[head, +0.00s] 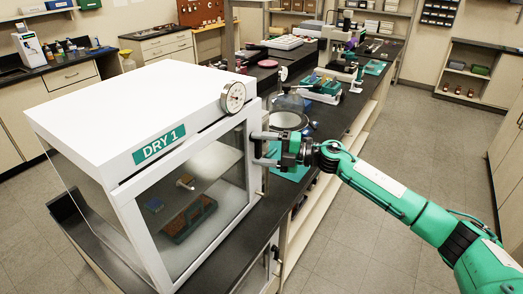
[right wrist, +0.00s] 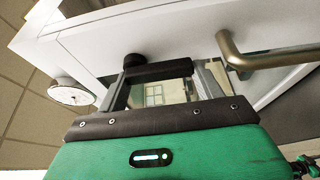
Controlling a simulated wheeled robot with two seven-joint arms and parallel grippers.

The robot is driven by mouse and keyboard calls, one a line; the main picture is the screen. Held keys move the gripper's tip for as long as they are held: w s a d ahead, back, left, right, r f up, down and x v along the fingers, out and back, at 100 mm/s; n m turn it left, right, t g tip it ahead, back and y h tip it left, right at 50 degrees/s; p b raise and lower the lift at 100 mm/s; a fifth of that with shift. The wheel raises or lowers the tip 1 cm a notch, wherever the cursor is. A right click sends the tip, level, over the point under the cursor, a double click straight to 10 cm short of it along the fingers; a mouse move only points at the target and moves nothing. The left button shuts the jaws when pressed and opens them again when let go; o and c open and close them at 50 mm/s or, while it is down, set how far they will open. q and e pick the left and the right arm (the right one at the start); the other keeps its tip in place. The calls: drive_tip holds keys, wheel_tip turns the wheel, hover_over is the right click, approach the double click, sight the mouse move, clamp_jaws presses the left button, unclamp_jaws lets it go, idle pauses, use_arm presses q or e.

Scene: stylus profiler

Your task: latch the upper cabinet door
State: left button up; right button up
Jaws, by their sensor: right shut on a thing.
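The upper cabinet is the white box labelled DRY 1 (head: 158,146). Its glass-fronted door (head: 205,190) looks closed or nearly so; I cannot tell which. My right gripper (head: 268,150) is at the door's right edge, below the dial. In the right wrist view, the gripper (right wrist: 165,85) is against the white front, shut on a dark bar that looks like the latch lever (right wrist: 158,70). A round black knob (right wrist: 133,60) is at the bar's left end. The fingers hide part of the latch. My left gripper is out of view.
A round dial gauge (head: 233,97) sits at the cabinet's top right corner; it also shows in the right wrist view (right wrist: 72,92). A metal handle (right wrist: 235,52) is right of the fingers. A bench (head: 345,125) with instruments runs behind. The floor at right (head: 345,255) is clear.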

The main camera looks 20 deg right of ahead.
idle(0.5)
drive_tip(key=o, duration=1)
drive_tip(key=shift+s+d+f+b, duration=0.2)
drive_tip(key=shift+d+b, duration=0.1)
drive_tip(key=shift+d, duration=0.1)
drive_tip(key=b+v, duration=0.2)
drive_tip(key=v, duration=0.4)
drive_tip(key=b+v, duration=0.3)
drive_tip(key=v, duration=0.4)
drive_tip(key=shift+r, duration=0.2)
